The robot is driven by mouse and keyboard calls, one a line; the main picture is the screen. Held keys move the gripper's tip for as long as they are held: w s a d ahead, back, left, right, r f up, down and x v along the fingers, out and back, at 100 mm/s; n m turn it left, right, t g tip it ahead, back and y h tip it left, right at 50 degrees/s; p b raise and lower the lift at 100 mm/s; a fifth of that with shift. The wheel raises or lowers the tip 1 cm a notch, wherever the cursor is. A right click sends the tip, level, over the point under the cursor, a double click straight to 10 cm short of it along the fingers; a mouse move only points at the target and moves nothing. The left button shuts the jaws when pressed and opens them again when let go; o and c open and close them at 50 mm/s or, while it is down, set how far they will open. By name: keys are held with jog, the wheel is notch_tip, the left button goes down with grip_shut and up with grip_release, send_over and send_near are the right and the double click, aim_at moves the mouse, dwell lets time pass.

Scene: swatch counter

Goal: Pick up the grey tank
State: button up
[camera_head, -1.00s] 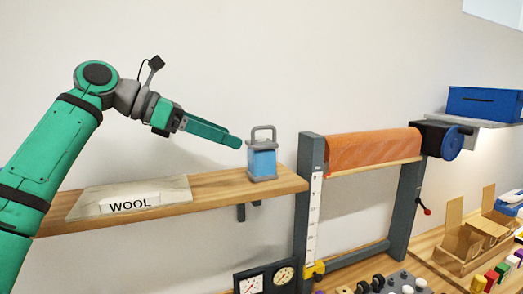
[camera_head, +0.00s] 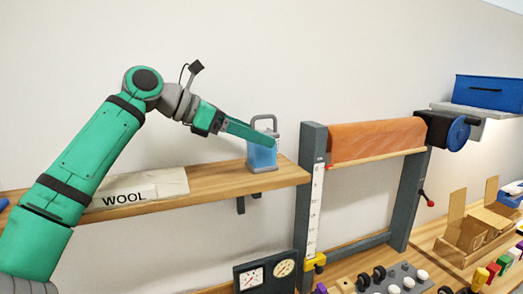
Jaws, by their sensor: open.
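The grey tank (camera_head: 262,156) stands upright near the right end of the wooden wall shelf. It has a grey frame and top handle, with blue showing in its body. My gripper (camera_head: 274,141) reaches in from the left, its green fingers pointing right and slightly down at the tank's upper part, below the handle. The fingers overlap the tank in the picture. The jaws are open; the gap between them is hard to make out from this side. I cannot tell whether a finger touches the tank.
A WOOL packet (camera_head: 139,190) lies on the shelf (camera_head: 215,178) to the left. A dark upright frame with an orange roll (camera_head: 376,140) stands right of the tank. Dials (camera_head: 265,272) and knobs are below. A blue box (camera_head: 487,92) sits on a shelf at upper right.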

aim_at(262, 132)
jog(key=shift+x, duration=1.2)
jog(key=shift+c, duration=0.2)
jog(key=shift+r, duration=0.1)
jog(key=c, duration=1.3)
jog(key=shift+o, duration=0.2)
notch_tip(262, 132, up, 18)
